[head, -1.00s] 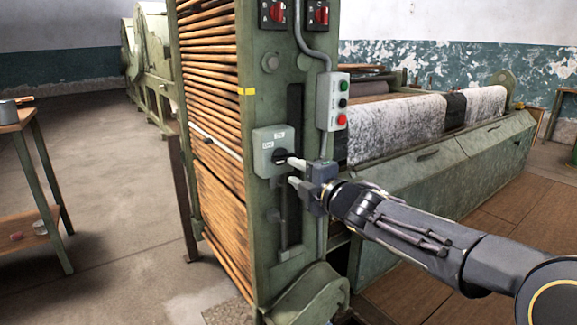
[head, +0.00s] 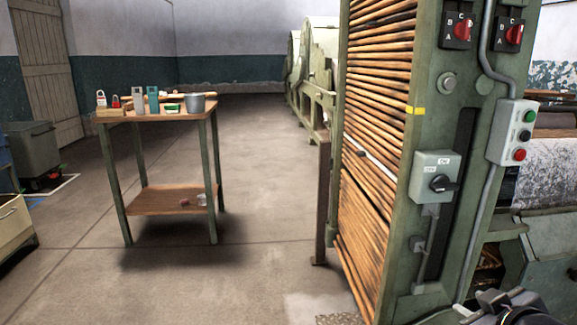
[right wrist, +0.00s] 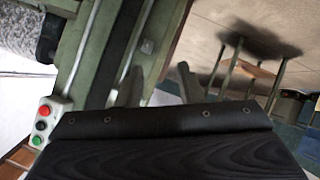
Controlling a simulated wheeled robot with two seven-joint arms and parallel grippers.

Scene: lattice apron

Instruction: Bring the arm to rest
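My right arm shows only as a dark part (head: 510,306) at the bottom right edge of the head view, below and right of the grey switch box (head: 436,177). In the right wrist view the two fingers of my right gripper (right wrist: 159,86) stand apart past a dark panel, with nothing seen between them. My left gripper is in neither view.
The green machine frame (head: 398,260) with wooden slats stands close at right, with a push-button box (head: 516,132) on it. A wooden table (head: 160,117) with small items stands at left. Open floor (head: 255,200) lies between them. A grey bin (head: 32,155) is far left.

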